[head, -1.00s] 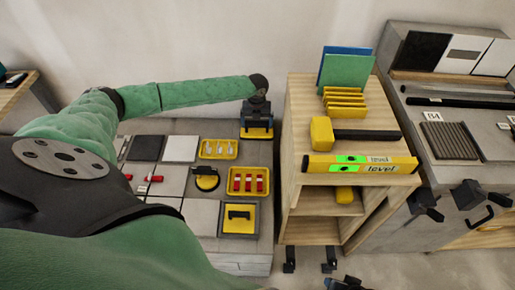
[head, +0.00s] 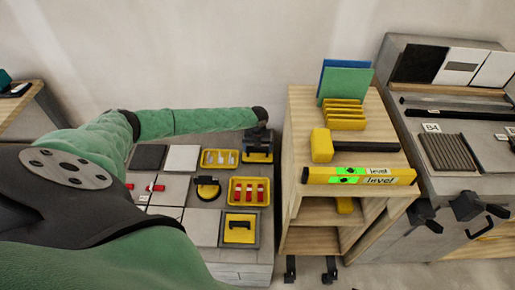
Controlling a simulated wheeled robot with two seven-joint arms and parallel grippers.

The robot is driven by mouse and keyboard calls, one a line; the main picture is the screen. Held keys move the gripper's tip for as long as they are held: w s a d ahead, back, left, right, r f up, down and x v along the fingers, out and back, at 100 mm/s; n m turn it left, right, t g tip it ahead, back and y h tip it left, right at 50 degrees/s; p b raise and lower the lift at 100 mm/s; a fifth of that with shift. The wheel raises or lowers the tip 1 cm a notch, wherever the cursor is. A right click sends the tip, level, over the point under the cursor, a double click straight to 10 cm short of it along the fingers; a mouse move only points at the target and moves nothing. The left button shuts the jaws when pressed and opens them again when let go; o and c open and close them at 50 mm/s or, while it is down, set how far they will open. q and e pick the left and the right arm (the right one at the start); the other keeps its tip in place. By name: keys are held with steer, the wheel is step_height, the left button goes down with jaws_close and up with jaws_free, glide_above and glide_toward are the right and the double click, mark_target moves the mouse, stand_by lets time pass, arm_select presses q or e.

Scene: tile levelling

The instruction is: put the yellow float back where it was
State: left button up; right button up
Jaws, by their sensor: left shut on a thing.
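My left gripper (head: 258,138) is shut on the yellow float (head: 257,157) at the back right corner of the low grey work surface. The float shows as a small yellow plate below the jaws; its handle is hidden by the gripper. I cannot tell whether its underside touches the surface. A second yellow plate with a black handle (head: 240,229) lies on a grey square near the front right of that surface. My right gripper is not in view.
A yellow tray of white pieces (head: 220,166) sits just left of the float. A yellow tray of red pieces (head: 233,198) and a round black-and-yellow tool (head: 207,187) lie nearer. The wooden cart (head: 296,125), bearing a yellow level (head: 358,176), stands close on the right.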

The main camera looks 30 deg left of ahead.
arm_select(q)
steer(key=o, duration=0.8)
steer(key=shift+o, duration=0.2)
step_height(320, 180, up, 12)
steer(key=b, duration=0.1)
steer(key=shift+b, duration=0.3)
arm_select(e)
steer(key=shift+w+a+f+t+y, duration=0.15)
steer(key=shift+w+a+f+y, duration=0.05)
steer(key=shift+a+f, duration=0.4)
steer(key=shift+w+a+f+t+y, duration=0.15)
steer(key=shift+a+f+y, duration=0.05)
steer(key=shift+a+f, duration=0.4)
arm_select(q)
steer(key=shift+s, duration=0.1)
